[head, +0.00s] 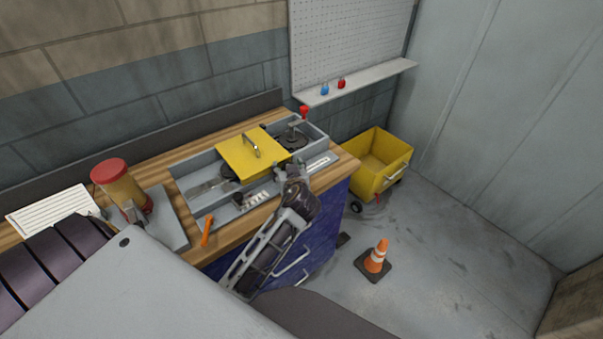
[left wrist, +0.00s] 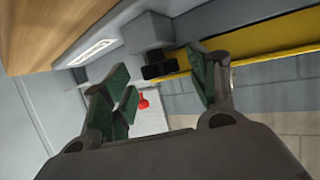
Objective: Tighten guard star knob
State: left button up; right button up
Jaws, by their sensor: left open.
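The black star knob (left wrist: 159,71) shows in the left wrist view on a grey block beside the yellow guard. In the head view my gripper seems to hide it. The yellow guard (head: 238,150) lies over the middle of the grey runout box and has a metal handle on top. My left gripper (head: 284,171) is at the guard's front right corner. In the left wrist view my left gripper (left wrist: 160,82) is open, its green-padded fingers spread with the knob beyond and between the tips. I cannot tell whether they touch it. My right gripper is not in view.
A dark handwheel (head: 291,136) and a red button (head: 304,111) are behind my gripper. An orange tool (head: 207,231) lies at the bench's front edge. A red-capped container (head: 122,190) and a paper sheet (head: 54,211) are left. A yellow cart (head: 376,170) and a cone (head: 376,256) stand right.

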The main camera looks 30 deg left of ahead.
pick_arm(q)
jog(key=shift+w+f+n+g+y, duration=0.1)
jog(key=shift+w+n+g+y, duration=0.05)
jog(key=shift+n+g+y, duration=0.3)
jog(key=shift+d+n+g+y+b, duration=0.1)
jog(key=shift+n+g+y+b, duration=0.15)
jog(key=shift+n+g+b, duration=0.15)
jog(key=shift+w+d+n+g+y, duration=0.1)
jog(key=shift+w+n+g+y, duration=0.1)
jog(key=shift+n+g+y, duration=0.65)
jog(key=shift+d+n+g+y, duration=0.1)
jog(key=shift+n+g+y, duration=0.15)
jog(key=shift+n+g, duration=0.35)
